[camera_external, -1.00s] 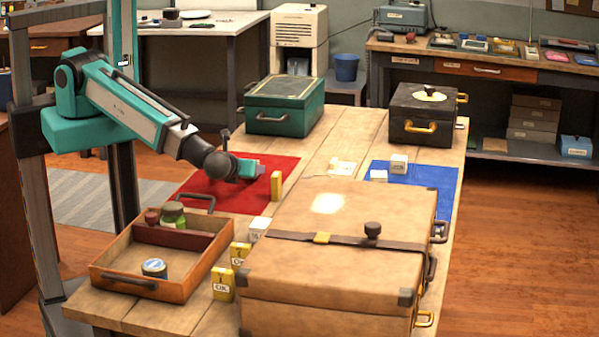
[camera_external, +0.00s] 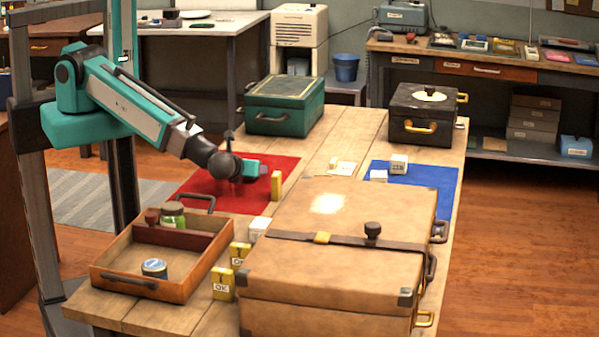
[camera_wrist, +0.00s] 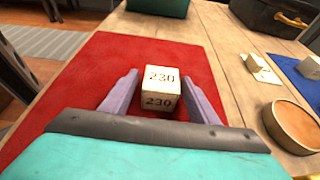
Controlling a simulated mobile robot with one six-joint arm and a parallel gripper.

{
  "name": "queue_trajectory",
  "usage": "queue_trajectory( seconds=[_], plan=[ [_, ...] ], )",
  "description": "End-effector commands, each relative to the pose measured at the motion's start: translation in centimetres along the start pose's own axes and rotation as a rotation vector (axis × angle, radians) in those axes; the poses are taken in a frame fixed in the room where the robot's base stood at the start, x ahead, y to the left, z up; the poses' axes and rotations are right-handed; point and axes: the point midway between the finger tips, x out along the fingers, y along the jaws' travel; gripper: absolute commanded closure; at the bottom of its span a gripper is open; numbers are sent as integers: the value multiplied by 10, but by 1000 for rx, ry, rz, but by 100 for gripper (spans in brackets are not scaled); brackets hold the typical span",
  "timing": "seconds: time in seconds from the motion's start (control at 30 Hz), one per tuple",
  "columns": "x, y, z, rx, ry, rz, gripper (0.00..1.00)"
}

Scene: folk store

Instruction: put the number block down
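The number block (camera_wrist: 160,90) is a small pale cube marked 230 on its top and front faces. In the wrist view it appears to rest on the red mat (camera_wrist: 84,72). My gripper (camera_wrist: 161,78) has one finger on each side of it, with narrow strips of red showing between fingers and block, so the fingers look open. In the outside view my gripper (camera_external: 257,171) is low over the red mat (camera_external: 198,192), and the number block cannot be made out there.
A yellow upright piece (camera_external: 277,186) stands close right of my gripper.

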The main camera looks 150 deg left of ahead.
Motion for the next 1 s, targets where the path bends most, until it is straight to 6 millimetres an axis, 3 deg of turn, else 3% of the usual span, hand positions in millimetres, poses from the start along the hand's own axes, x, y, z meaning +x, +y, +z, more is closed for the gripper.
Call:
queue_trajectory(
  seconds=[0.03,0.2,0.27,0.67,1.0],
  plan=[
    [0,0,0,0,0,0,55],
    [0,0,0,0,0,0,84],
    [0,0,0,0,0,0,89],
    [-2,0,4,0,0,0,89],
    [-11,0,26,-3,1,-1,89]
  ],
)
